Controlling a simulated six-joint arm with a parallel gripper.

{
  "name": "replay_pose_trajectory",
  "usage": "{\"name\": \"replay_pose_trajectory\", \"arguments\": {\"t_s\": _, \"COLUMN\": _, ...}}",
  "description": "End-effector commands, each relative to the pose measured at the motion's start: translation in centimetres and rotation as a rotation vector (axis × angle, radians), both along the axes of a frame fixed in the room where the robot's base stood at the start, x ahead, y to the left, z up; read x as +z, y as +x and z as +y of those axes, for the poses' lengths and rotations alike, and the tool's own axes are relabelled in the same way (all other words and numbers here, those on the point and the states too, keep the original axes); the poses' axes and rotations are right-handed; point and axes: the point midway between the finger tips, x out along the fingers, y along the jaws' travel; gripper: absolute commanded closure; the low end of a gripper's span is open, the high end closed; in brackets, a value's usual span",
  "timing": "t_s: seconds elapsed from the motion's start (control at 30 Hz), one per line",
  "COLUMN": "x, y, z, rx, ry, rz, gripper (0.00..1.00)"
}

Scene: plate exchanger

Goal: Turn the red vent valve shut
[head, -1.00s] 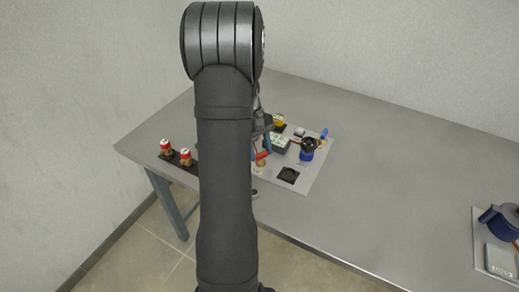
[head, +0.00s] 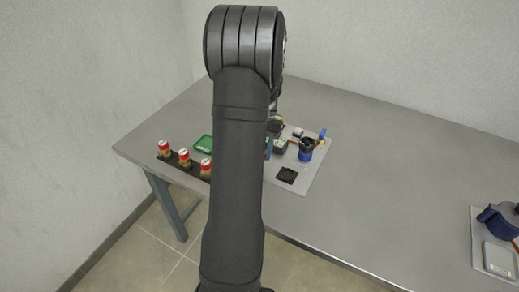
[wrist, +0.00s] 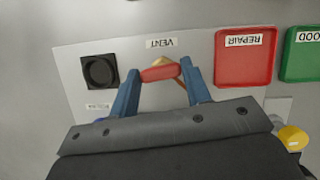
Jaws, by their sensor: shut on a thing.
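The vent valve's red handle (wrist: 160,72) lies between my two blue fingers in the wrist view, roughly crosswise. Some brass-coloured valve body shows behind it, by the upside-down VENT label (wrist: 161,43). My gripper (wrist: 162,77) is shut on the red handle, one finger at each end. In the head view my own arm hides the valve and most of the gripper.
A red REPAIR tray (wrist: 246,58) and a green tray (wrist: 302,54) lie right of the valve in the wrist view. A black square recess (wrist: 100,71) is to its left. A blue-and-black item (head: 306,149) stands on the grey panel (head: 312,178).

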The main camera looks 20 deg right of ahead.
Motion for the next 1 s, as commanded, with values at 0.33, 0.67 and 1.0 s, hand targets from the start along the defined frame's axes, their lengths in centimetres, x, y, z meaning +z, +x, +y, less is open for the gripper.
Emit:
{"name": "replay_pose_trajectory", "arguments": {"t_s": 0.33, "x": 0.06, "y": -0.04, "z": -0.11, "rx": -0.138, "ry": -0.001, "rz": -0.002, "gripper": 0.79}}
{"name": "replay_pose_trajectory", "arguments": {"t_s": 0.67, "x": 0.05, "y": -0.02, "z": -0.10, "rx": -0.165, "ry": -0.001, "rz": -0.002, "gripper": 0.79}}
{"name": "replay_pose_trajectory", "arguments": {"t_s": 1.0, "x": 0.03, "y": -0.03, "z": -0.09, "rx": -0.164, "ry": -0.001, "rz": -0.002, "gripper": 0.35}}
